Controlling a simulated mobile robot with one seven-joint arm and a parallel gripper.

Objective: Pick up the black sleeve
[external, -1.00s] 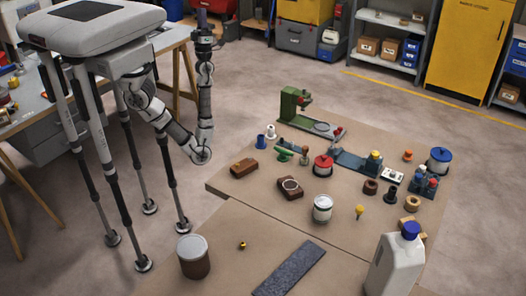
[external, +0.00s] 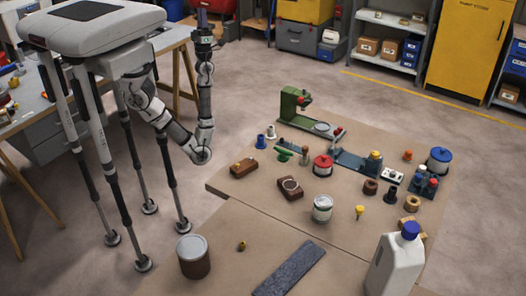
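A small black piece (external: 391,193), which looks like the black sleeve, stands upright on the right part of the brown board on the floor. It is between a brown ring and a tan ring, apart from both. My gripper (external: 203,18) is raised at the upper left, pointing up, far from the black piece and well above the board. The gripper is small and dark in this view, so I cannot tell whether its fingers are open or shut, or whether anything is between them.
A green machine (external: 293,104), red-lidded pot (external: 323,166), blue-lidded pot (external: 438,161) and white can (external: 322,208) stand around the board. A white jug (external: 396,262) stands at the front right, a brown tin (external: 194,258) at the front left.

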